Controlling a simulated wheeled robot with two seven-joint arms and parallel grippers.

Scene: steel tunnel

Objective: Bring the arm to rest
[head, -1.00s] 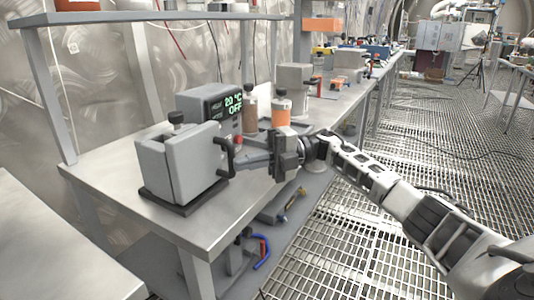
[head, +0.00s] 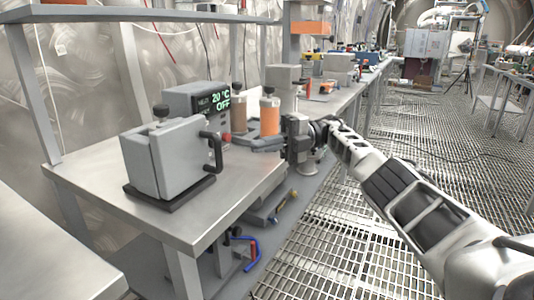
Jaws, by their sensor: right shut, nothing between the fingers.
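My right arm comes in from the lower right and reaches toward the bench. Its gripper (head: 254,146) is shut and empty, with its fingers pointing left near the bench's right edge. The fingertips are a short gap to the right of the black handle (head: 214,152) on the grey box-shaped device (head: 170,160), and do not touch it. The device stands on a black base on the bench. My left gripper is not in view.
The steel bench (head: 243,187) runs away to the back right. Behind the fingers stand an orange bottle (head: 269,117) and a display unit reading 20 °C OFF (head: 214,101). Tools lie on a lower shelf (head: 200,246).

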